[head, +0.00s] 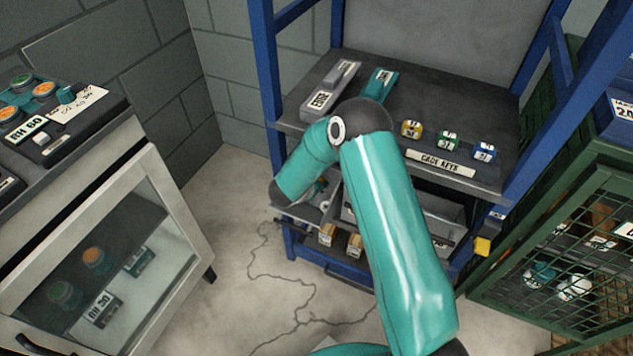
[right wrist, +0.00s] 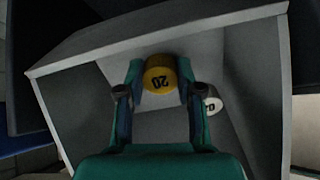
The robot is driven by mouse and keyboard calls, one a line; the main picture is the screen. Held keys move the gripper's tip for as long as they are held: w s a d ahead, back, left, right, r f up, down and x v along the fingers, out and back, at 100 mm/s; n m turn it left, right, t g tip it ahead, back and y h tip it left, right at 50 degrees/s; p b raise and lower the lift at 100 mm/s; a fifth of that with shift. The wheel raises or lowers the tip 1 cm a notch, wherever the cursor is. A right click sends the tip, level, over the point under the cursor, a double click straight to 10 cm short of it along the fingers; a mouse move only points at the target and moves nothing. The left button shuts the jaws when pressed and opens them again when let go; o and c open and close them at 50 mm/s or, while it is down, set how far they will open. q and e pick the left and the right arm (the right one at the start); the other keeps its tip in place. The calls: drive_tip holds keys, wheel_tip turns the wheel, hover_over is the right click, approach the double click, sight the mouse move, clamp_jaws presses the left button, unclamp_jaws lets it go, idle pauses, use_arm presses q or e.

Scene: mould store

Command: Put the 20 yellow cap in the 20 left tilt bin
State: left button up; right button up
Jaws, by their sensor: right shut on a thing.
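The yellow cap (right wrist: 161,82), marked 20, is between the fingers of my right gripper (right wrist: 160,72), which is shut on it. In the right wrist view the cap is over the inside of a grey open bin (right wrist: 265,85); whether it touches the bin floor I cannot tell. A round white label or object (right wrist: 211,104) shows beside the right finger, partly hidden, its number cut off. In the head view my right arm reaches down to the tilt bins under the shelf, and the gripper there is mostly hidden. My left gripper is not in view.
A blue-framed rack has a dark shelf (head: 400,85) with yellow (head: 411,129), green (head: 447,140) and blue (head: 484,151) marked pieces above a "CAGE KEYS" label. Another grey bin (head: 437,231) is at right below. A green mesh cage (head: 560,250) and a glass-fronted cabinet (head: 110,270) flank the floor.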

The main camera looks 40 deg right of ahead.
drive_tip(key=o, duration=0.9)
drive_tip(key=shift+a, duration=0.1)
